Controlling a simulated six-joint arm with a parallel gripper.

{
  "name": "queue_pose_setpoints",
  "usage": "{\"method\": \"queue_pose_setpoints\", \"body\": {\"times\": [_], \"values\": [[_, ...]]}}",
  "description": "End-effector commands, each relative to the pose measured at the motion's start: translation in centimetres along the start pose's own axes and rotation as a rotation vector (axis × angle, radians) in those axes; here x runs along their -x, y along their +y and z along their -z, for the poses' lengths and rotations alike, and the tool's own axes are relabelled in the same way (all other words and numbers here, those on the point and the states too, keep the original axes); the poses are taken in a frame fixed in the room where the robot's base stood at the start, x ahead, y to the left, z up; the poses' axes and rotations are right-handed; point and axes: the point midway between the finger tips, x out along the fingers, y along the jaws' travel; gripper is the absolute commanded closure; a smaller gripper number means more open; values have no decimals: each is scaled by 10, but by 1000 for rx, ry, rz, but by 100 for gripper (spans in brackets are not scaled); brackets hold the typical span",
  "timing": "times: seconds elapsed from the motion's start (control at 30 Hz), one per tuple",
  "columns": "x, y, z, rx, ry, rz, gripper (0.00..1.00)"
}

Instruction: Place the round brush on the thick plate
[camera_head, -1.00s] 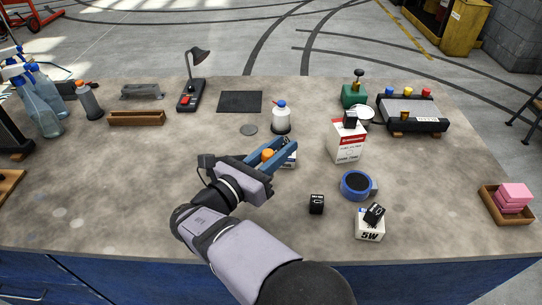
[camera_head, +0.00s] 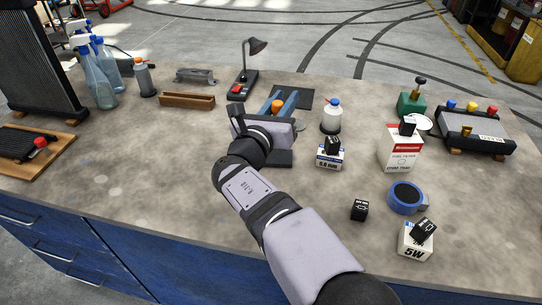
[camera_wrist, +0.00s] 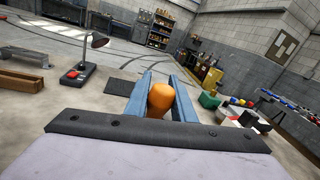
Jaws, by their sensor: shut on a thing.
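My gripper (camera_head: 284,95) has blue fingers and is shut on an orange, rounded piece (camera_head: 277,106), which looks like the handle of the round brush. In the wrist view the orange end (camera_wrist: 160,99) sits between the two fingers (camera_wrist: 160,76); the rest of it is hidden. A dark flat square plate (camera_head: 305,96) lies behind the fingers, partly covered by them, and shows left of them in the wrist view (camera_wrist: 120,88). It may be the thick plate; I cannot tell its thickness. The brush appears above the bench, short of the square's middle.
A desk lamp (camera_head: 243,84) stands left of the square, and a white bottle with a blue cap (camera_head: 331,118) stands right. A small labelled box with a black cube (camera_head: 329,157) is nearer. A wooden block (camera_head: 187,100) lies left.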

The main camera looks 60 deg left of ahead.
Motion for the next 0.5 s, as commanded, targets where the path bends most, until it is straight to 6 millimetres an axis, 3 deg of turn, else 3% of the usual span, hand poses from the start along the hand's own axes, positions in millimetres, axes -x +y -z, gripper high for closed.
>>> {"method": "queue_pose_setpoints", "body": {"times": [0.2, 0.37, 0.5], "values": [[1, 27, 6, 0, -17, -98, 100], [1, 30, 9, -1, -18, -107, 100], [1, 32, 24, 1, -16, -105, 100]]}}
